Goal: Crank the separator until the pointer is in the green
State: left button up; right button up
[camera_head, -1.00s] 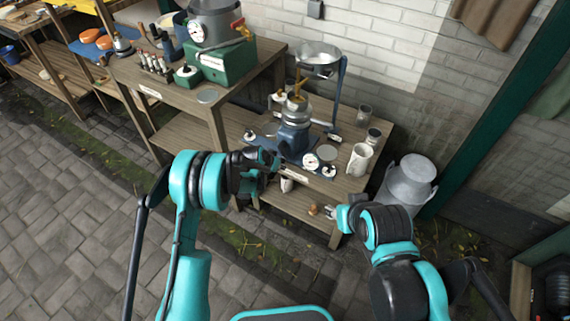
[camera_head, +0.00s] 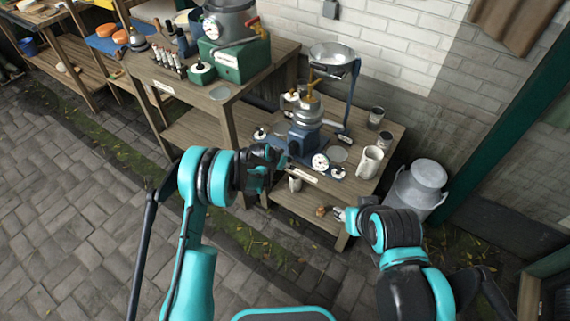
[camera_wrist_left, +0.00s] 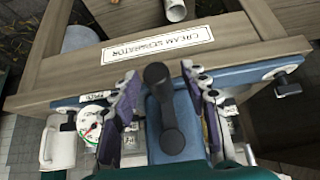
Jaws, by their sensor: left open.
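My left gripper (camera_head: 280,163) is in front of the separator. In the left wrist view my left gripper (camera_wrist_left: 160,100) is open, its fingers on either side of the dark crank (camera_wrist_left: 168,115), not clearly touching it. My right gripper (camera_head: 341,214) is near the shelf's front edge; its fingers are unclear.
A white jug (camera_head: 370,162) and a jar (camera_head: 376,118) stand right of the separator. A milk can (camera_head: 424,182) is on the floor at the right. A taller bench (camera_head: 270,77) with a green machine (camera_head: 240,60) stands at the left. The paving (camera_head: 70,180) at the left is clear.

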pick_arm(q)
jog(key=p+v, duration=0.3)
jog(key=v, duration=0.5)
dwell(0.4)
jog(key=shift+r, duration=0.1)
dwell(0.4)
jog(key=s+a+r+n+y, duration=0.1)
jog(key=s+a+r, duration=0.35)
jog(key=r, duration=0.25)
jog(key=s+a+r+n, duration=0.1)
jog(key=s+a+r, duration=0.2)
jog(key=s+r, duration=0.3)
jog(key=s+a+r+n+y, duration=0.1)
jog(key=s+a+r+n, duration=0.15)
jog(key=r, duration=0.55)
jog(key=s+a+n, duration=0.1)
jog(key=s+a, duration=0.2)
jog(key=s, duration=0.4)
jog(key=s+a+r+t+y, duration=0.1)
jog(key=s+a, duration=0.1)
jog(key=s, duration=0.4)
jog(key=s+a+r+n+y, duration=0.1)
jog(key=s+a, duration=0.2)
jog(key=s, duration=0.4)
jog(key=shift+s+a+r+n, duration=0.2)
jog(key=shift+s+a+n, duration=0.1)
jog(key=shift+n, duration=0.05)
